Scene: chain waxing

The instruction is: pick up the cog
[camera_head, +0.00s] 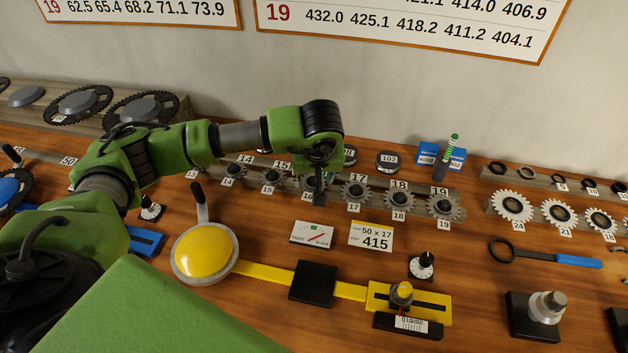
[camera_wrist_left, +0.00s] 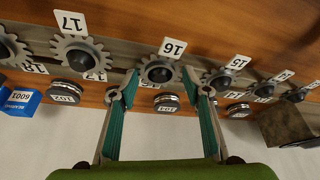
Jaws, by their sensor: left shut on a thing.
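A row of grey toothed cogs sits on a rail along the back of the bench, each with a numbered label. My left gripper (camera_head: 320,196) reaches down at the cog labelled 16 (camera_head: 308,184) and partly hides it. In the left wrist view, the fingers of my left gripper (camera_wrist_left: 160,84) stand on either side of cog 16 (camera_wrist_left: 158,70) and are shut on it. I cannot tell whether it is clear of the rail. Cog 17 (camera_head: 356,191) is beside it on the right, with cog 18 (camera_head: 399,199) beyond. My right gripper is not in view.
A card reading 50 x 17 and 415 (camera_head: 371,236) lies in front of the rail. A yellow gauge with a round disc (camera_head: 204,254) lies nearer. Round tins such as 102 (camera_head: 388,161) stand behind the cogs. Pale cogs (camera_head: 513,206) and a blue-handled tool (camera_head: 578,261) are at right.

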